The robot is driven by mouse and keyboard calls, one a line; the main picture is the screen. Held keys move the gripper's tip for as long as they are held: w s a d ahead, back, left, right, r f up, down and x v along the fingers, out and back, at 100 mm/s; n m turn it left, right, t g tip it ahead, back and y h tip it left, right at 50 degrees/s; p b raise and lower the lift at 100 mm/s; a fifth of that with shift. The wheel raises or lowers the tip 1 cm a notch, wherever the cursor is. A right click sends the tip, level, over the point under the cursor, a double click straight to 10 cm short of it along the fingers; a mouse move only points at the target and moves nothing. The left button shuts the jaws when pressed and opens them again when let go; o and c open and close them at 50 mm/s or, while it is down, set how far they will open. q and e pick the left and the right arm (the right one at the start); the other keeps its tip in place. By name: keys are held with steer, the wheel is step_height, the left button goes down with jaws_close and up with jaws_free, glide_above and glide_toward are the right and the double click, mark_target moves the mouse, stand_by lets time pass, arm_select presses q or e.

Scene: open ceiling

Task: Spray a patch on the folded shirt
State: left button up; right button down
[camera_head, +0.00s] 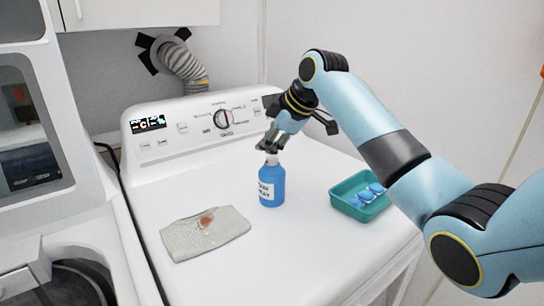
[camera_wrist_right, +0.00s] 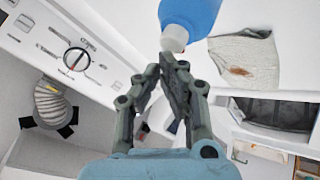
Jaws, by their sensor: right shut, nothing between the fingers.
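The blue spray bottle (camera_head: 271,187) stands upright on the white machine top, with a white label and a pale top. My right gripper (camera_head: 269,149) is just above the bottle's top, shut and empty. In the right wrist view, the closed fingertips (camera_wrist_right: 170,62) are right by the bottle's white top (camera_wrist_right: 174,38); I cannot tell whether they touch it. The folded grey shirt (camera_head: 185,240) lies left of the bottle and nearer to me, with a brownish patch (camera_head: 206,220) on it. The shirt also shows in the right wrist view (camera_wrist_right: 225,52). My left gripper is out of view.
A teal tray (camera_head: 340,204) with several blue pods stands right of the bottle. The control panel with its dial (camera_head: 223,119) rises behind. Another white appliance (camera_head: 50,195) stands at the left. The machine top in front of the bottle is clear.

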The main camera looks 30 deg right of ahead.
mark_target(269, 158)
steer(key=shift+f, duration=0.4)
stand_by(0.4)
steer(key=shift+r, duration=0.1)
steer(key=shift+r+p, duration=0.75)
steer(key=shift+p, duration=0.35)
step_height(269, 158, up, 6)
steer(key=p, duration=0.6)
steer(key=shift+p, duration=0.35)
stand_by(1.2)
